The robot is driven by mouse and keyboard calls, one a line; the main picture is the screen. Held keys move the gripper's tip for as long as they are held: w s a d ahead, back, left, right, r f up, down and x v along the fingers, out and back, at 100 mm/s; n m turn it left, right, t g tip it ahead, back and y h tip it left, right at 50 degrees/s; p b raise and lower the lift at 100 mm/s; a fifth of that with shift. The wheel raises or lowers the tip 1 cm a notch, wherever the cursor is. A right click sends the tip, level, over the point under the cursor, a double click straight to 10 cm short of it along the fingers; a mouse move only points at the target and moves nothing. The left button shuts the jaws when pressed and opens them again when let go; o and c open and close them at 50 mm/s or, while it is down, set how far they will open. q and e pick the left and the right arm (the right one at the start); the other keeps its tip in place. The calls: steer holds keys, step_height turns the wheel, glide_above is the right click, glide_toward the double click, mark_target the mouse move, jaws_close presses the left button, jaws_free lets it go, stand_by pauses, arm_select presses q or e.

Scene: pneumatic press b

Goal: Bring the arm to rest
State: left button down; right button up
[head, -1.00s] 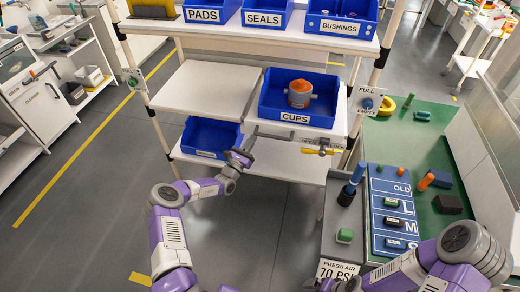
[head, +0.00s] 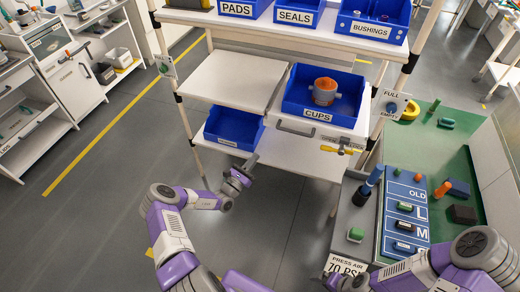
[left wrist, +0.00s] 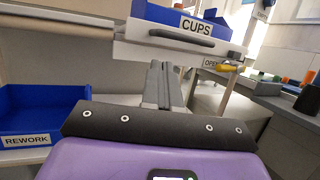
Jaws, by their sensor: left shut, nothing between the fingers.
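My left gripper (head: 250,163) is shut and empty, held in front of the rack. It is apart from the drawer and the lower blue bin in the head view. In the left wrist view its two fingers (left wrist: 163,85) are together, pointing toward the rack below the CUPS drawer. My right gripper (head: 345,283) shows only partly at the bottom edge of the head view, near the press air panel, and its fingers cannot be made out.
The rack's white drawer (head: 340,133) carries a blue CUPS bin (head: 300,106) with an orange-and-grey part. A blue REWORK bin (left wrist: 40,115) stands lower left. A green bench (head: 455,137) with a blue size board (head: 393,226) is at right. Open floor lies left.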

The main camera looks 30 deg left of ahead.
arm_select(q)
steer(key=shift+s+f, duration=0.15)
steer(key=shift+s, duration=0.15)
steer(key=s+d+f+m+g+h, duration=0.15)
steer(key=d+m+g+h, duration=0.3)
steer(key=d, duration=0.45)
steer(key=s+d+f+m+g+h, duration=0.1)
steer(key=s+d+m+g+h, duration=0.3)
steer(key=d, duration=0.5)
steer(key=s+d+f+m+g+h, duration=0.2)
steer(key=s+d+f+m+g, duration=0.1)
steer(key=s+d+m+g, duration=0.45)
steer(key=s+d+f+m+g+y, duration=0.1)
steer(key=s+f+m+g+y, duration=0.15)
steer(key=s, duration=0.25)
steer(key=s+d+f+m+g+y, duration=0.1)
steer(key=s+d+m+g+y, duration=0.1)
steer(key=s+m+g, duration=0.3)
steer(key=s+a+m+t+y, duration=0.2)
steer(key=s+a+m+y, duration=0.2)
steer(key=s+m+y, duration=0.2)
steer(key=shift+a+r+m+t, duration=0.35)
steer(key=shift+r+m, duration=0.1)
steer(key=shift+m, duration=0.4)
